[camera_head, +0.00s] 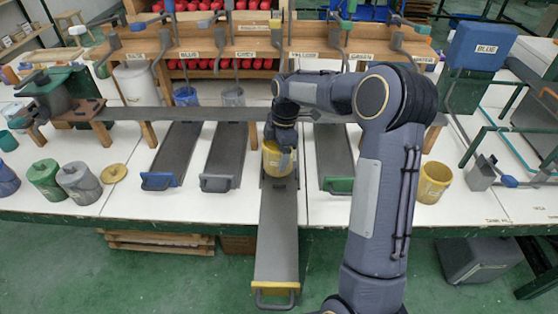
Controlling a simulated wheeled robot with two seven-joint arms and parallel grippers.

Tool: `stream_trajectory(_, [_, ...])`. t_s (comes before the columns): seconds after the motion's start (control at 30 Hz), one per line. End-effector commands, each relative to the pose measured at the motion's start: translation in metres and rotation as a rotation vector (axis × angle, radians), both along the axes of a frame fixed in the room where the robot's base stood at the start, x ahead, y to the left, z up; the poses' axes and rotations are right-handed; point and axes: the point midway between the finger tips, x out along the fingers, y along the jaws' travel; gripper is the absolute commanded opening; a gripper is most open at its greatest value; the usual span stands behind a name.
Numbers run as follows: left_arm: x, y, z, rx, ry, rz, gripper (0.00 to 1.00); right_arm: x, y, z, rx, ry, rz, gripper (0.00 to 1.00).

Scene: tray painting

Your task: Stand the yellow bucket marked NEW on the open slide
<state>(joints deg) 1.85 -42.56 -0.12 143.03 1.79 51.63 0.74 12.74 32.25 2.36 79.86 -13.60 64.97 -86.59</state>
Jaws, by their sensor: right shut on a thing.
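A yellow bucket (271,163) is in my right gripper (279,143), which is shut on it from above. The bucket is over the inner part of the open slide (277,235). This dark slide with a yellow handle (276,290) is pulled out past the table's front edge. I cannot tell whether the bucket's base touches the slide. No NEW mark can be read on it. Another yellow bucket (434,184) stands on the table at the right. My left gripper is not in view.
Slides with blue (158,181), grey (217,183) and green (338,185) handles are pushed in. Green (46,180) and grey (79,183) cans and a yellow lid (114,174) are at the left. A wooden rack with colour labels stands behind.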

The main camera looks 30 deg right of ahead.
Motion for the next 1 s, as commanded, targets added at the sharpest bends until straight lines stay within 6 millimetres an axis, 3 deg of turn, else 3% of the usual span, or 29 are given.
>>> stream_trajectory(0.23, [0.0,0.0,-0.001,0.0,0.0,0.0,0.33,0.0,-0.005,-0.033,0.0,0.001,-0.001,0.38])
stream_trajectory(0.63, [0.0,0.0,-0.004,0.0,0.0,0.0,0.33,0.0,-0.005,-0.04,0.0,-0.001,-0.001,0.38])
stream_trajectory(0.67, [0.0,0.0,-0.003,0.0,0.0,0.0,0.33,0.0,-0.005,-0.039,-0.001,0.0,-0.001,0.76])
stream_trajectory(0.7, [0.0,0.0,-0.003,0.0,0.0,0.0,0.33,0.0,-0.005,-0.039,-0.001,0.0,-0.001,0.81])
stream_trajectory(0.8, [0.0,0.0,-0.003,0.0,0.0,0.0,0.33,0.0,-0.005,-0.039,-0.001,0.0,-0.001,0.94])
stream_trajectory(1.0, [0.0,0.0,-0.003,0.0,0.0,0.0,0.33,0.0,-0.005,-0.039,-0.001,0.0,-0.001,0.94])
